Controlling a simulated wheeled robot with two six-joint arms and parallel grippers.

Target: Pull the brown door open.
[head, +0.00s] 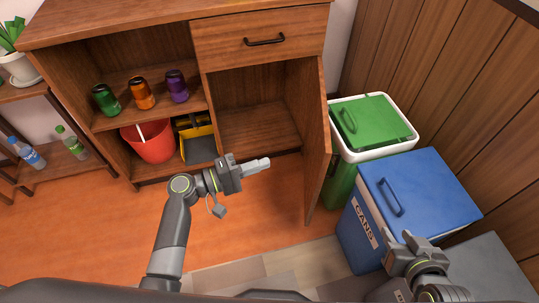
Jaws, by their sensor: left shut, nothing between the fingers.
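The brown door (317,145) belongs to the wooden cabinet (110,28). It stands swung wide open at the cabinet's right side, and the compartment (255,115) behind it shows empty. My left gripper (262,164) is shut and empty, in front of the open compartment and to the left of the door, apart from it. My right gripper (412,245) is at the lower right, in front of the blue bin; its fingers are too unclear to tell open from shut.
A green bin (350,175) and a blue bin (425,185) marked CANS stand right of the door, close to it. A drawer (235,42) is above the compartment. Several cans, a red bucket (150,147) and a yellow dustpan (198,135) sit at left. The floor before the cabinet is clear.

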